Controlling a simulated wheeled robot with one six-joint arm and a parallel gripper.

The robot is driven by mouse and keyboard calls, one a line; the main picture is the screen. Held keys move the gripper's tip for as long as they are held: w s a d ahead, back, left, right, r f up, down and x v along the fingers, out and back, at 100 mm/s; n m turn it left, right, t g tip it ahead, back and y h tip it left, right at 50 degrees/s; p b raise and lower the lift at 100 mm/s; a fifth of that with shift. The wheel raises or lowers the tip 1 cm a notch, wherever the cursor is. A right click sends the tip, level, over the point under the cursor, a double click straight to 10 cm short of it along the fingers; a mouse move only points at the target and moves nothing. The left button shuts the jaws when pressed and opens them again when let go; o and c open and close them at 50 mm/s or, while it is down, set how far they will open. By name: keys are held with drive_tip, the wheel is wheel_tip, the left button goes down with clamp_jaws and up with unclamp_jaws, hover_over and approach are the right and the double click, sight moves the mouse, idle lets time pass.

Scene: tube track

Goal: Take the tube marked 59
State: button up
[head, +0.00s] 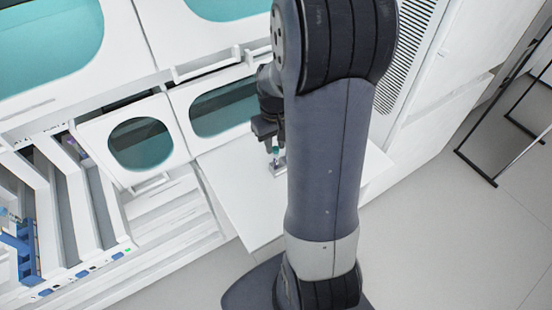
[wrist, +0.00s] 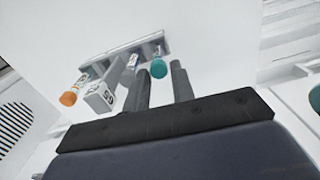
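In the wrist view a small grey rack (wrist: 118,52) holds several tubes. A pale, block-shaped top (wrist: 101,97) with black figures that look like 59, seen at a slant, is left of my fingers. An orange-capped tube (wrist: 69,98) is at its left. A teal-capped tube (wrist: 158,69) is at its right, appearing between my fingertips. My gripper (wrist: 161,72) is open, with nothing visibly clamped. In the head view my gripper (head: 268,141) is small, just above a teal cap (head: 277,150); my arm hides much of the rack there.
The rack stands on a white table (head: 240,205). White cabinets with teal windows (head: 140,143) line the back and left. A tray with blue parts (head: 25,250) is at lower left. A black metal frame (head: 490,160) stands on the open grey floor at right.

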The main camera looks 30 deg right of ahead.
sight(276, 148)
wheel_tip(276, 148, down, 4)
drive_tip(key=shift+f, duration=0.2)
drive_tip(key=c, duration=0.4)
drive_tip(key=shift+r, duration=0.1)
wheel_tip(276, 148, up, 10)
drive_tip(key=shift+s, duration=0.1)
idle(0.5)
